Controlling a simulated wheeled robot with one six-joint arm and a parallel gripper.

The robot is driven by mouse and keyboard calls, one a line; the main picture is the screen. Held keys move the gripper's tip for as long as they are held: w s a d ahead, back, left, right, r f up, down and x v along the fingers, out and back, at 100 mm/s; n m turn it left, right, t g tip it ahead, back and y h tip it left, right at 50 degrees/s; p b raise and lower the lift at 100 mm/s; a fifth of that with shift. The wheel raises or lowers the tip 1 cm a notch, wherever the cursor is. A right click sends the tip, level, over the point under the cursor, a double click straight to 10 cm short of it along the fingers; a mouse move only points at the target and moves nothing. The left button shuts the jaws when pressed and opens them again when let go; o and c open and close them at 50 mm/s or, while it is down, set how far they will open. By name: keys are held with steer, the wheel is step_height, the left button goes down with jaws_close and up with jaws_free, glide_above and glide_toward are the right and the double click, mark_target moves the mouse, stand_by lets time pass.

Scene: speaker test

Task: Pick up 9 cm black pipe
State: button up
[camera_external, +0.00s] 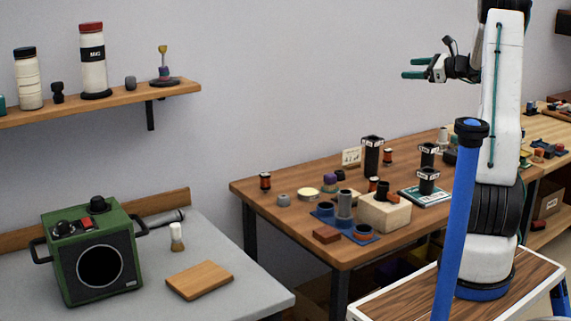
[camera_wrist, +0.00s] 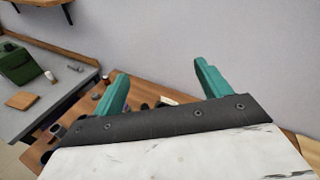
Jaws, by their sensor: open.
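Several black upright cylinders stand on the wooden table (camera_external: 285,178). A tall one with a white label band (camera_external: 372,158) is at the back, and a similar one (camera_external: 428,156) stands to its right. A third banded one (camera_external: 427,184) is on a dark flat item, and a small plain black cylinder (camera_external: 382,190) is at a pale block. I cannot tell which is the 9 cm pipe. My gripper (camera_external: 408,69) is open and empty, high above the table and pointing left. In the wrist view its teal fingers (camera_wrist: 160,72) are wide apart, partly hiding the table.
A blue tray (camera_external: 368,239) with grey and dark cylinders is near the table's front, beside the pale block (camera_external: 384,214). A green speaker box (camera_external: 68,245) and wooden board (camera_external: 200,279) are on the grey bench at left. A shelf (camera_external: 180,89) hangs above. Air around my gripper is clear.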

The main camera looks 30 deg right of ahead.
steer(key=s+d+f+m+t+h, duration=0.1)
steer(key=d+f+m+t+h, duration=0.2)
steer(key=d, duration=0.5)
steer(key=s+d+f+m+h, duration=0.25)
steer(key=d+m, duration=0.25)
steer(key=d, duration=0.4)
glide_toward(425, 144)
steer(key=shift+w+d+f+n, duration=0.1)
steer(key=shift+w+d+n, duration=0.15)
steer(key=shift+w, duration=0.35)
steer(key=shift+w+d+f+n, duration=0.15)
steer(key=shift+w+d, duration=0.05)
steer(key=shift+w, duration=0.4)
steer(key=shift+w+f, duration=0.2)
steer(key=shift+w, duration=0.05)
steer(key=w, duration=0.4)
steer(key=w+a, duration=0.1)
steer(key=w, duration=0.1)
steer(key=shift+w, duration=0.65)
steer(key=c, duration=1.1)
